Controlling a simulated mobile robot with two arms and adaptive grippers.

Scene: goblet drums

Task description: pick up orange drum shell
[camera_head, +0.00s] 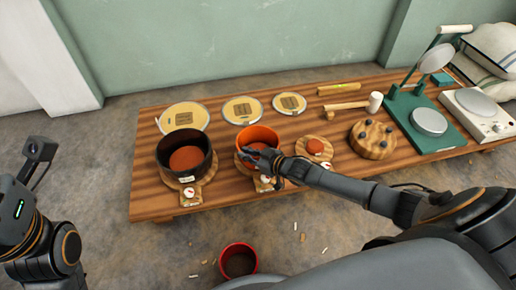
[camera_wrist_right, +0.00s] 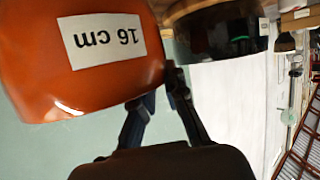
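The orange drum shell (camera_head: 258,136) stands open end up on a round wooden board near the front middle of the table. In the head view my right gripper (camera_head: 258,161) is at its front side, with the fingers apart, and covers part of it. In the right wrist view the shell (camera_wrist_right: 85,55) is large and close, with an upside-down "16 cm" label. The right gripper's fingers (camera_wrist_right: 157,88) have a gap between them, with the shell's edge close by; contact is unclear.
A black drum shell (camera_head: 184,158) stands just left on its own board. Drum skins (camera_head: 242,110) lie behind. A small orange piece (camera_head: 315,146), a mallet (camera_head: 375,102), a round wooden block (camera_head: 372,140) and a green press (camera_head: 428,122) are right. A red bucket (camera_head: 238,262) is on the floor.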

